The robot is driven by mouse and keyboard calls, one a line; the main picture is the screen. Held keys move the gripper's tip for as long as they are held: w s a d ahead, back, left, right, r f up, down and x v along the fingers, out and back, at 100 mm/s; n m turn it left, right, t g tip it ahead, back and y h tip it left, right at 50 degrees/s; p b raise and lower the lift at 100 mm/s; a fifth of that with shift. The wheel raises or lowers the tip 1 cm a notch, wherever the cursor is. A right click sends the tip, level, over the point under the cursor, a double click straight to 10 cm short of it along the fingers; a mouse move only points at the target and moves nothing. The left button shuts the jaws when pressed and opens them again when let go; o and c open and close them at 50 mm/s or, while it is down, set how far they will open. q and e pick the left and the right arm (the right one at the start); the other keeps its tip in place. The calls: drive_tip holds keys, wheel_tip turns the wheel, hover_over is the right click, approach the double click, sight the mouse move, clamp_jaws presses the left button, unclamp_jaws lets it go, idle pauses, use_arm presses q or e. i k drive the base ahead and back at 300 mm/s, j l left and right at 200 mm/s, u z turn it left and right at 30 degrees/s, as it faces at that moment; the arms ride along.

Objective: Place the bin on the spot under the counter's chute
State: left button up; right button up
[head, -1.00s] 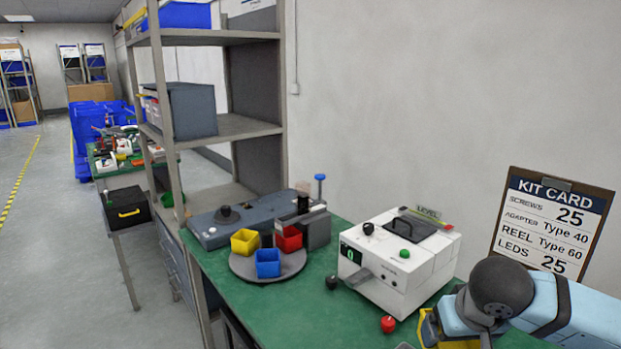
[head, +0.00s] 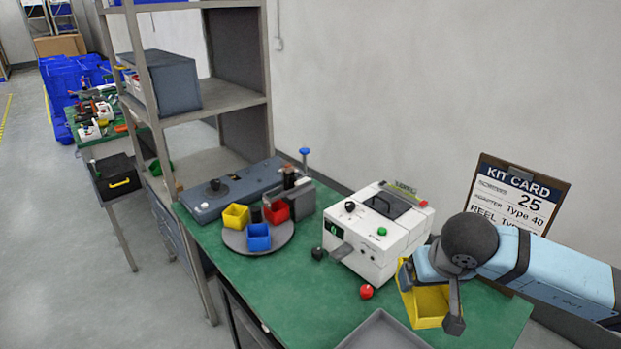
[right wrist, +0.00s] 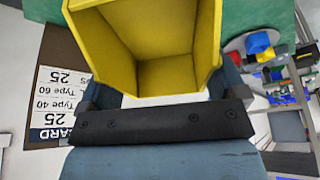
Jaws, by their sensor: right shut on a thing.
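The yellow bin (head: 428,306) is at the right of the green bench in the head view. My right gripper (head: 430,285) is shut on it, its forearm coming in from the right. In the right wrist view the bin (right wrist: 165,75) looks empty, with the gripper (right wrist: 160,92) at its near wall. The white counter (head: 380,228) stands left of the bin. Its grey chute (head: 343,254) slopes out at the front left. The bench under the chute holds no bin. Whether the held bin touches the bench is unclear. My left gripper is not in view.
A turntable (head: 283,240) with small colored bins is to the left. A grey tray (head: 382,335) lies at the front edge. The kit card (head: 522,190) stands behind the arm.

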sight(332, 282)
drive_tip(key=i+j+z, duration=0.1)
drive_tip(key=z, duration=0.55)
drive_tip(key=j+z, duration=0.3)
drive_tip(key=j, duration=0.15)
drive_tip(key=i+j+z, duration=0.1)
drive_tip(key=j+z, duration=0.2)
drive_tip(key=j, duration=0.15)
drive_tip(key=j+z, duration=0.15)
drive_tip(key=j, duration=0.75)
drive_tip(key=k+j+z, duration=0.2)
drive_tip(key=j, duration=0.75)
drive_tip(key=i, duration=0.1)
